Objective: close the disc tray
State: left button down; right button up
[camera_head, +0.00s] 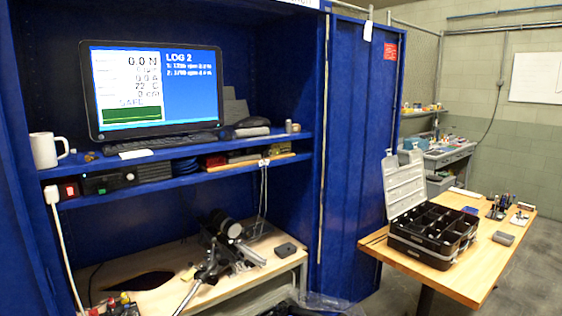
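I cannot make out a disc tray for certain. A black box-shaped unit (110,182) with a small green light sits on the lower blue shelf, left of centre, below the monitor. Its front is small and dark, and I cannot tell whether a tray sticks out of it. Neither of my grippers can be made out in the head view.
A monitor (152,88) and white mug (48,150) stand on the upper shelf (290,140). Dark equipment with metal rods (218,258) occupies the bench (165,255) below. An open-lidded black organizer case (432,236) stands on the wooden table (480,280) at right.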

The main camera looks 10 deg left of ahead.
aim_at(103, 174)
jog(key=u, duration=1.4)
